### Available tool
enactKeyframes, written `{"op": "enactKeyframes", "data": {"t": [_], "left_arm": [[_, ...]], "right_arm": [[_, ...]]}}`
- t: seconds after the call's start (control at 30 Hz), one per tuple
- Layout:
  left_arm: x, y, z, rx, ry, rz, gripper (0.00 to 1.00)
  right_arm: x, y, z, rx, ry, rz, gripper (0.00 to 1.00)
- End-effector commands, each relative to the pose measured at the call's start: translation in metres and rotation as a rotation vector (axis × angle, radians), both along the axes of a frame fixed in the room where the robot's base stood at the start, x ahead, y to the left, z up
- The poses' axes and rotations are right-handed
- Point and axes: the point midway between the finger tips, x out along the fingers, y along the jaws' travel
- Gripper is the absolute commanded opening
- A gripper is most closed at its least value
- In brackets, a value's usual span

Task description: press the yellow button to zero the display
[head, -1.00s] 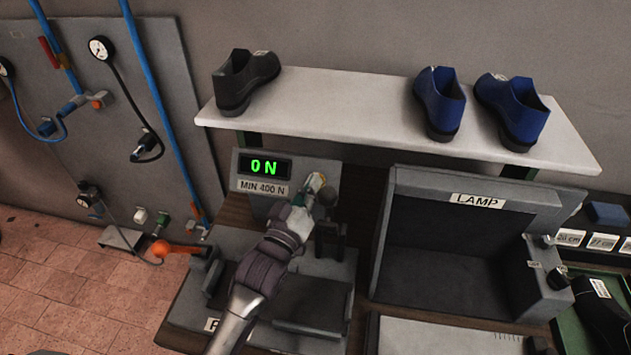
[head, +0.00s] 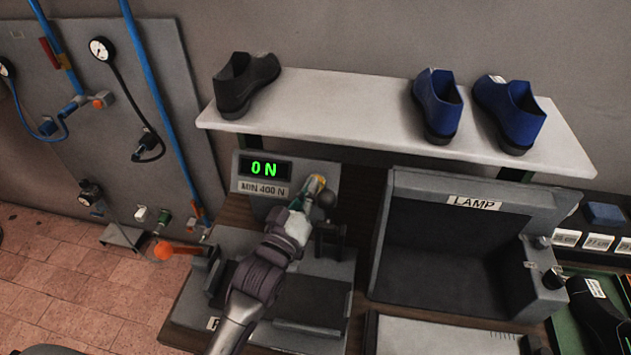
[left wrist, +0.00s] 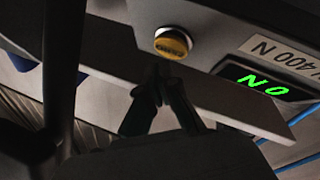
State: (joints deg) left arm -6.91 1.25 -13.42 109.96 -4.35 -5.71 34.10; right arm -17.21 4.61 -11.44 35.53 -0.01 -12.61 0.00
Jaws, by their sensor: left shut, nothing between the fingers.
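The yellow button (head: 318,181) sits on the grey display panel, right of the green display (head: 264,167), which reads 0 N. In the left wrist view the button (left wrist: 172,43) shows whole, a yellow disc in a pale metal ring, and the display (left wrist: 262,84) appears upside down. My left gripper (head: 305,203) is shut and empty, its fingers pointing up at the button. In the left wrist view its fingertips (left wrist: 163,72) are just below the button's rim; whether they touch it I cannot tell. My right gripper is not in view.
A pale shelf (head: 350,110) with a black shoe (head: 247,86) and two blue shoes (head: 437,106) is above the panel. The LAMP box (head: 465,240) is to the right.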

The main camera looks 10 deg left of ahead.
Motion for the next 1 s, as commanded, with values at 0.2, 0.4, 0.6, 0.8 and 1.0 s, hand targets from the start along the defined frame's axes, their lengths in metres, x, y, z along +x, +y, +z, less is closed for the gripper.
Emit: {"op": "enactKeyframes", "data": {"t": [0.2,0.4,0.6,0.8,1.0], "left_arm": [[-0.017,0.0,0.017,-0.002,0.001,-0.001,0.0],[-0.033,0.0,0.028,-0.001,0.001,-0.001,0.0],[-0.038,0.0,0.03,0.0,-0.001,0.0,0.0],[-0.038,0.0,0.029,0.0,-0.001,0.0,0.0],[-0.038,0.0,0.029,0.0,-0.001,0.0,0.0]], "right_arm": [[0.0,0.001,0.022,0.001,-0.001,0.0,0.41],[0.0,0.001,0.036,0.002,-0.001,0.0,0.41],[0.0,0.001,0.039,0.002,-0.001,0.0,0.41],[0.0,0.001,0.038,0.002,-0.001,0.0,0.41],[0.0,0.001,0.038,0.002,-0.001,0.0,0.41]]}}
